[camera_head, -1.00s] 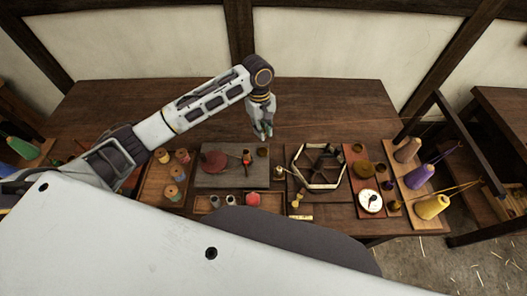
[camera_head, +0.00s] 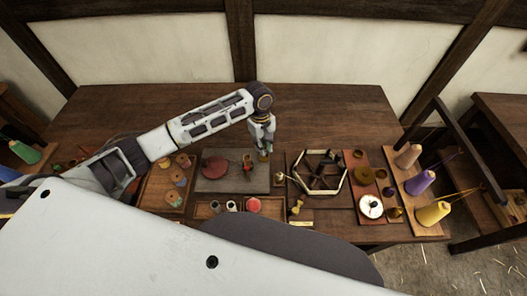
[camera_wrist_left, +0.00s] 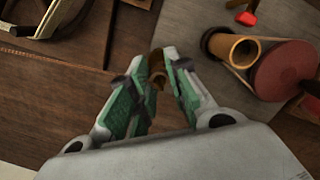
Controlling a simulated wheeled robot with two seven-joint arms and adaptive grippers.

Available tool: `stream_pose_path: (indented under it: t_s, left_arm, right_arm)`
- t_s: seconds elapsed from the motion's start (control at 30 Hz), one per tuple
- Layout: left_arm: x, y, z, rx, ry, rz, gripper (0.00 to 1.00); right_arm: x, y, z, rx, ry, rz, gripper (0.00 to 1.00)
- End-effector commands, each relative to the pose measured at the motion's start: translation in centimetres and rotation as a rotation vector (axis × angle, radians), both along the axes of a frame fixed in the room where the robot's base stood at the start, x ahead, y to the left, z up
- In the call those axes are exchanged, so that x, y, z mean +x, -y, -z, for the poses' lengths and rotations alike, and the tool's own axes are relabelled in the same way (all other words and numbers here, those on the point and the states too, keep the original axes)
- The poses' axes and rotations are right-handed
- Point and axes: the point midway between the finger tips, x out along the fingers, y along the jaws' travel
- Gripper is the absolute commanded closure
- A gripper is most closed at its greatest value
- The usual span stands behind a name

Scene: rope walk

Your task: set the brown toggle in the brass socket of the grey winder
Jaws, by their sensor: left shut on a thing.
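My left gripper (camera_head: 263,154) is shut on the brown toggle (camera_wrist_left: 157,66), which shows between its green fingertips in the left wrist view (camera_wrist_left: 158,62). The toggle is mostly hidden by the fingers. The grey winder (camera_head: 228,184) is a grey board with a red disc (camera_head: 214,165) on the table. In the left wrist view its brass socket (camera_wrist_left: 240,48) is an open-mouthed cylinder beside the red disc. The toggle is apart from the socket, to its left in that view. My right gripper is not in view.
A hexagonal reel (camera_head: 342,183) stands close to the right of the winder. A board of spools (camera_head: 173,199) lies left. A tray with cups and a red ball (camera_head: 253,205) is in front. Cones of yarn (camera_head: 421,181) stand far right. The table's back is clear.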

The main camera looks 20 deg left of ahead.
Motion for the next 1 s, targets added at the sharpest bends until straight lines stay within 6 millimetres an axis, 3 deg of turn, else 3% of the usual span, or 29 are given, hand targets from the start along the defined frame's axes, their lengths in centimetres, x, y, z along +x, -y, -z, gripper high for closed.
stream_pose_path:
  t_s: [0.17,0.5,0.97,1.0]
  left_arm:
    - [0.0,0.0,0.4,0.001,-0.001,0.0,0.95]
    - [0.0,0.0,3.5,0.002,-0.001,0.0,0.95]
    - [0.0,0.0,3.9,0.0,0.0,0.0,0.95]
    - [0.0,0.0,3.9,0.0,0.0,0.0,0.8]
  right_arm:
    - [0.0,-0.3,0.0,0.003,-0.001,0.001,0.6]
    - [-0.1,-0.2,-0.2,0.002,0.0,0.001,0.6]
    - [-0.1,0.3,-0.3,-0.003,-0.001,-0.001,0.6]
    - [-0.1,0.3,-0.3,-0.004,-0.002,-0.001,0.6]
